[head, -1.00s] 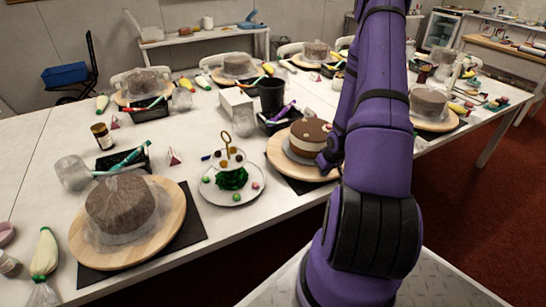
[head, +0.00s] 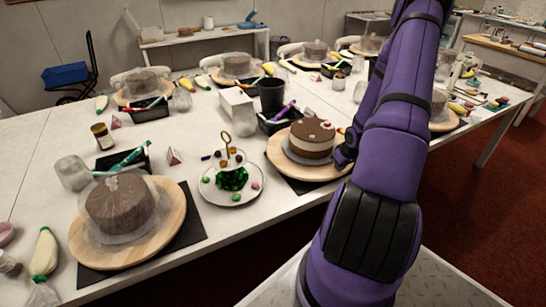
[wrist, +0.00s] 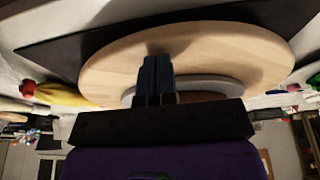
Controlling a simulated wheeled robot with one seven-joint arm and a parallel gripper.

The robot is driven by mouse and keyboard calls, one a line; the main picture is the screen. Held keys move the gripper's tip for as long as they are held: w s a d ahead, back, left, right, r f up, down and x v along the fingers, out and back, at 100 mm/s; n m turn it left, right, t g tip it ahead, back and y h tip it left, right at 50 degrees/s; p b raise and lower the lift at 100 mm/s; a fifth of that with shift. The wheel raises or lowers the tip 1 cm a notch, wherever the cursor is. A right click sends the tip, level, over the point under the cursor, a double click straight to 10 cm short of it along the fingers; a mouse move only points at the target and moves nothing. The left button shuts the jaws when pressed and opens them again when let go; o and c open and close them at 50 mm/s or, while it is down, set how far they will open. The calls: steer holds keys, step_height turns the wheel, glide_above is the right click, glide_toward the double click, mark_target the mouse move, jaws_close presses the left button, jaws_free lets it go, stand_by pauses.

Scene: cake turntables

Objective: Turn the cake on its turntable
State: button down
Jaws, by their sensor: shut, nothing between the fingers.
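The cake (head: 312,139) has a brown top with small pale and red decorations and a cream band around its side. It sits on a round wooden turntable (head: 283,158) on a dark mat. My gripper (head: 343,158) is at the right side of the cake, low over the turntable's right part. I cannot tell whether it touches the cake. In the wrist view the gripper (wrist: 156,75) is shut and empty, its fingertips in front of the pale wooden disc (wrist: 225,48). My arm hides part of the table behind.
A tiered sweets stand (head: 232,180) stands left of the turntable. A black tray of tools (head: 277,122) and a black cup (head: 271,95) are behind it. Another wrapped cake (head: 122,207) sits on its own turntable at front left.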

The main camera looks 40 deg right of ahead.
steer(key=shift+s+d, duration=0.15)
steer(key=shift+d, duration=1.8)
steer(key=shift+r, duration=1.4)
steer(key=a, duration=1)
steer(key=shift+w, duration=0.25)
steer(key=w+a, duration=0.6)
steer(key=w, duration=0.1)
steer(key=shift+w+a, duration=0.15)
steer(key=shift+w, duration=0.15)
